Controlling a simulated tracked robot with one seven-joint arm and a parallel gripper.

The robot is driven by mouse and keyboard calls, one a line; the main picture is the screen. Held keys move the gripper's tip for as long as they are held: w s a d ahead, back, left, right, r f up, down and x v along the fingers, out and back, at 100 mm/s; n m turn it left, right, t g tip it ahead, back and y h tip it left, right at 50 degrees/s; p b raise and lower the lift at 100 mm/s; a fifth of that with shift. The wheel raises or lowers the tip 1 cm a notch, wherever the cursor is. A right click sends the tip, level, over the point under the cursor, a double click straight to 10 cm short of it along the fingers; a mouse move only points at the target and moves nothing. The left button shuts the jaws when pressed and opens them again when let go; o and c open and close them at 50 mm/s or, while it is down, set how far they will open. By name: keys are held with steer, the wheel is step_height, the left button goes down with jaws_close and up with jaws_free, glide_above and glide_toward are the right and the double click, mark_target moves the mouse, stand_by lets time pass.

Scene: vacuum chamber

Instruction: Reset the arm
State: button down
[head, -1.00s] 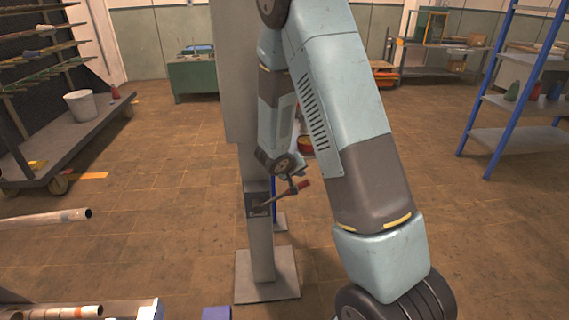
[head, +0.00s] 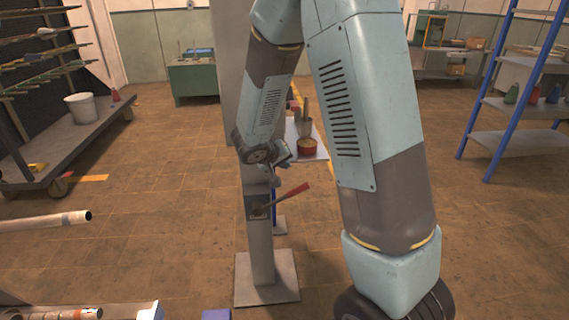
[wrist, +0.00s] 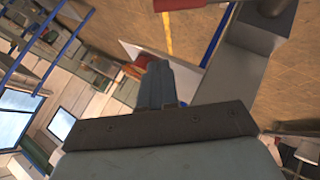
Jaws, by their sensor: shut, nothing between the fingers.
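My arm reaches from the lower right up and over toward the grey post (head: 258,235) in the middle of the head view. My gripper (head: 281,178) is beside the post, above a lever with a red handle (head: 293,195) that sticks out of a box on the post and slopes up to the right. The gripper is shut and empty, apart from the lever. In the wrist view my gripper (wrist: 156,75) points up the picture, and the red handle (wrist: 180,4) shows at the top edge.
A small white table (head: 318,151) with a red-rimmed bowl (head: 307,145) stands behind the post, near my gripper. A blue-framed shelf (head: 500,140) is at the right. A cart with a white bucket (head: 80,106) is at the left.

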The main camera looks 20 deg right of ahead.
steer(key=s+d+r+m+g+y, duration=0.1)
steer(key=s+d+r, duration=0.2)
steer(key=s+r, duration=0.35)
steer(key=s+d+r+m+g, duration=0.1)
steer(key=s+d+r, duration=0.2)
steer(key=s+r, duration=0.35)
steer(key=s+a+r+y, duration=0.2)
steer(key=s+r, duration=0.3)
steer(key=s, duration=0.3)
steer(key=s+a+r+n+t+y, duration=0.1)
steer(key=s+r+y, duration=0.3)
steer(key=s, duration=0.4)
steer(key=shift+a+r+n, duration=0.3)
steer(key=shift+a+r, duration=0.15)
steer(key=shift+a, duration=0.4)
